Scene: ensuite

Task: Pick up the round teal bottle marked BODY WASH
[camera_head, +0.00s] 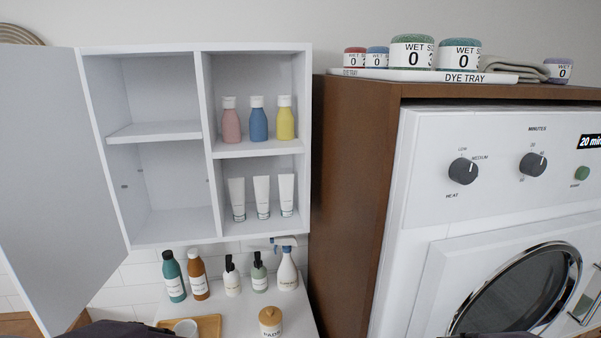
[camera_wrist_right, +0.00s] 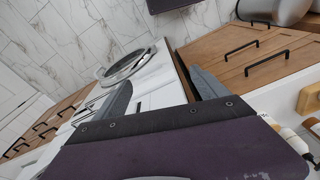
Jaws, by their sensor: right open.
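A round teal bottle (camera_head: 173,276) with a dark cap and a white label stands on the white counter below the wall cabinet, at the left end of a row of bottles. Its label is too small to read. My right gripper (camera_wrist_right: 162,92) shows in the right wrist view with its two grey fingers spread apart and nothing between them. It is away from the teal bottle. My left gripper is not in view; only a dark part of my arm shows at the bottom edge of the head view.
A brown bottle (camera_head: 197,278) stands close beside the teal one, with pump bottles (camera_head: 232,276) and a spray bottle (camera_head: 287,270) farther right. A wooden tray (camera_head: 208,324) and a lidded jar (camera_head: 270,320) are in front. The open cabinet door (camera_head: 45,180) hangs at the left.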

